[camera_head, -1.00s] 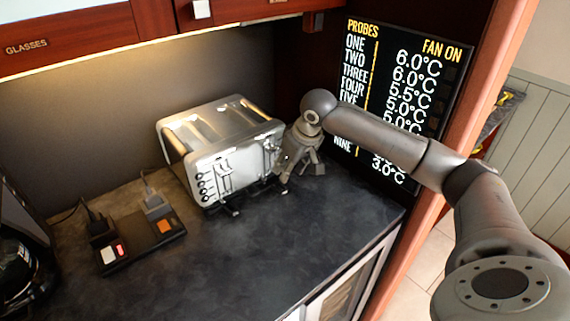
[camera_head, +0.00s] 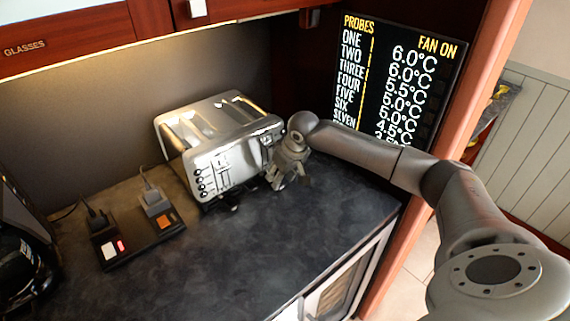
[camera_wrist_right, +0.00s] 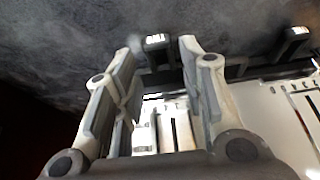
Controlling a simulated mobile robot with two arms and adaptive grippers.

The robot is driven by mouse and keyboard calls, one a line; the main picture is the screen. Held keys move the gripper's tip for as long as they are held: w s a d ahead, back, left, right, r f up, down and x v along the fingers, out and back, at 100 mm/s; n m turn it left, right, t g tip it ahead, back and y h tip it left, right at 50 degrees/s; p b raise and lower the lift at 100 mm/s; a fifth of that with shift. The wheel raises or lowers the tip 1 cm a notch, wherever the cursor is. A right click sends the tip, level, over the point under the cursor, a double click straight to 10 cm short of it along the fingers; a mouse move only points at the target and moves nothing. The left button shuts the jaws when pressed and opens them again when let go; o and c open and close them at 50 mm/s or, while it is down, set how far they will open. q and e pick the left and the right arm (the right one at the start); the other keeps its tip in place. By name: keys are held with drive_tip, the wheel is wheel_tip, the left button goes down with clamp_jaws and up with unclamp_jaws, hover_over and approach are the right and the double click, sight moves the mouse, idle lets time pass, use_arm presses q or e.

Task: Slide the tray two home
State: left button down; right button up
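A silver toaster (camera_head: 222,150) stands on the dark worktop. Low dark tray handles stick out along its front base; one (camera_head: 229,203) shows in the head view near the left part of the front. My right gripper (camera_head: 279,182) is at the toaster's right front corner, fingers pointing down. In the right wrist view the fingers (camera_wrist_right: 157,48) are apart, with one pale-marked dark handle (camera_wrist_right: 158,41) between or just beyond their tips. A second handle (camera_wrist_right: 295,34) stands clear to the right. The marks are too small to read. My left gripper is out of view.
A black switch box (camera_head: 138,238) with plugs and cables lies left of the toaster. A black appliance (camera_head: 20,265) stands at the far left. A temperature display (camera_head: 395,80) is on the right wall. The worktop in front of the toaster is clear.

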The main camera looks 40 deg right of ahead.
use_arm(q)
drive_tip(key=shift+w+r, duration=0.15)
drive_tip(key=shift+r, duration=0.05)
use_arm(e)
drive_tip(key=shift+x, duration=1.3)
